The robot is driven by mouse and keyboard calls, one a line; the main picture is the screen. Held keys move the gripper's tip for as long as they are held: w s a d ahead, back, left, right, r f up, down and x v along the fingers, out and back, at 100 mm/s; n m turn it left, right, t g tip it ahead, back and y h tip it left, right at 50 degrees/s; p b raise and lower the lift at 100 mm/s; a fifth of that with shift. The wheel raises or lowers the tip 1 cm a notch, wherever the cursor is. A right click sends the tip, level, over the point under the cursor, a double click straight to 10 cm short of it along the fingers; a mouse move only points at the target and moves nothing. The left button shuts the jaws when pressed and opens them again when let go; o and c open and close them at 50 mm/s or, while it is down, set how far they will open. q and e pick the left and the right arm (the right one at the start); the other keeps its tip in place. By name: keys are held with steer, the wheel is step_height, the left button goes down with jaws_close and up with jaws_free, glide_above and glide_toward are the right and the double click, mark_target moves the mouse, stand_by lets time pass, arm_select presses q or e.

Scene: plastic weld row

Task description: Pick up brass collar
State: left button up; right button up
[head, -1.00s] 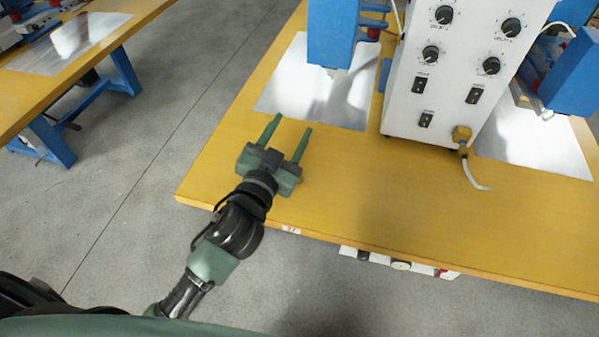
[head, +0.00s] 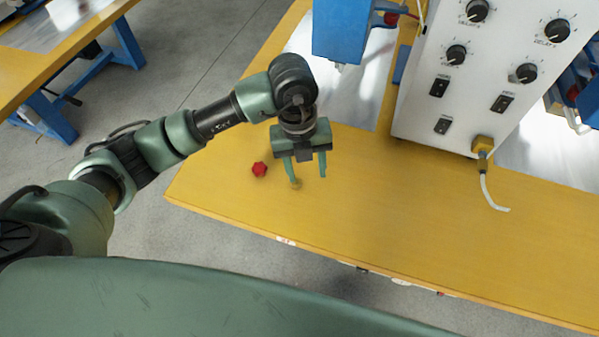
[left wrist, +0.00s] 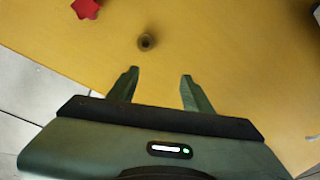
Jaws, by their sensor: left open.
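The brass collar (head: 296,184) is a small brownish ring on the yellow table, right by the tip of one finger of my left gripper in the head view. In the left wrist view the brass collar (left wrist: 147,41) lies ahead of the fingertips, roughly midway between them and apart from them. My left gripper (head: 308,179) is open and points down above the table. Its two green fingers (left wrist: 158,72) show with nothing between them. My right gripper is in neither view.
A red knob-like piece (head: 260,170) lies left of the collar; it also shows in the left wrist view (left wrist: 86,8). A white control box (head: 440,130) with a cable stands to the right. A blue press part (head: 340,35) stands behind. The table's front edge is close.

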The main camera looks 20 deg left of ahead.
arm_select(q)
steer(key=shift+w+a+r+n+y, duration=0.15)
steer(key=shift+w+a+y, duration=0.1)
steer(key=shift+a, duration=0.3)
steer(key=shift+w+a+f+n+y, duration=0.15)
steer(key=shift+w+a+y, duration=0.1)
steer(key=shift+a, duration=0.3)
steer(key=f, duration=0.5)
steer(key=f+p, duration=0.1)
steer(key=f, duration=0.1)
steer(key=shift+w+a+f, duration=0.15)
steer(key=shift+a+f, duration=0.05)
steer(key=shift+a, duration=0.05)
jaws_close()
